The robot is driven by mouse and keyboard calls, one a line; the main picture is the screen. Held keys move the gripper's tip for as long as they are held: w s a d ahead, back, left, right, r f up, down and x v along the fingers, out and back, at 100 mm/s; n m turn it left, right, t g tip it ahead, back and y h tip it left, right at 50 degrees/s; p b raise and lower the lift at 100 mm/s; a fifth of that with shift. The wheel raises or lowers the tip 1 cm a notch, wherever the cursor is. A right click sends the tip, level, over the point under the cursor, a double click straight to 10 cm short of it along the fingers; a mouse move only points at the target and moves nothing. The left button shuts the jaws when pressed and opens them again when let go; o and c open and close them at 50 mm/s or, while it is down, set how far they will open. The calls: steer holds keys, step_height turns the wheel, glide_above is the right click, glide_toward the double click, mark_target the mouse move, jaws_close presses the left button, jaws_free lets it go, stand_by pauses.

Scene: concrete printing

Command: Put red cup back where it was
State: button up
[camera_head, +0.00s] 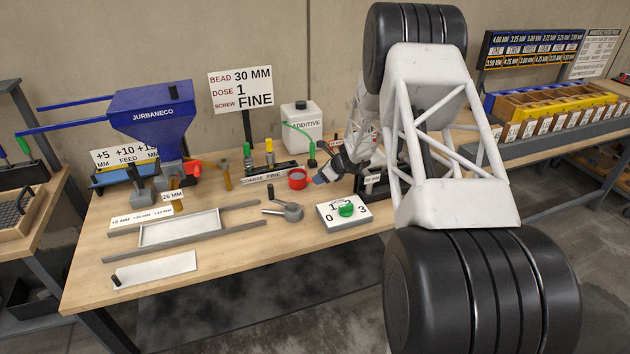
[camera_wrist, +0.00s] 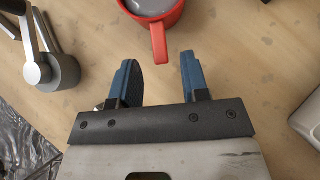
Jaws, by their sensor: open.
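The red cup (camera_head: 298,179) stands upright on the wooden table, just in front of the COARSE FINE label strip (camera_head: 264,175). In the wrist view the red cup (camera_wrist: 152,10) is at the top edge, partly cut off, with grey content inside and its handle pointing toward my gripper. My gripper (camera_wrist: 158,65) is open and empty, its two blue fingers apart. The handle's end lies just ahead of the gap between the fingertips. In the head view my gripper (camera_head: 318,180) is just right of the cup.
A grey metal lever tool (camera_head: 288,211) lies in front of the cup, and a white dial box with a green knob (camera_head: 345,212) is to its right. Green- and yellow-topped bottles (camera_head: 258,155) and a white ADDITIVE jug (camera_head: 302,127) stand behind. A metal tray (camera_head: 180,229) lies left.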

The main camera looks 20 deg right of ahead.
steer(key=v, duration=0.7)
stand_by(0.5)
steer(key=s+a+r+n+g+h, duration=0.1)
steer(key=s+a+r+n+g, duration=0.1)
steer(key=s+a+r+n, duration=0.7)
steer(key=s+a+r+n+g, duration=0.1)
steer(key=s+a+r+n, duration=0.3)
steer(key=s+a+r, duration=0.7)
steer(key=s+r+n+h, duration=0.2)
steer(key=s+r+n, duration=0.1)
steer(key=s, duration=0.8)
steer(key=s+a+r+n+h, duration=0.1)
steer(key=s+r+n, duration=0.2)
steer(key=s, duration=0.9)
steer(key=s+a+r+n+h, duration=0.1)
steer(key=s+r+n+h, duration=0.1)
steer(key=s+n, duration=0.5)
steer(key=s+r, duration=0.1)
steer(key=s, duration=0.4)
steer(key=shift+n+g+h, duration=0.3)
steer(key=shift+n+g, duration=0.1)
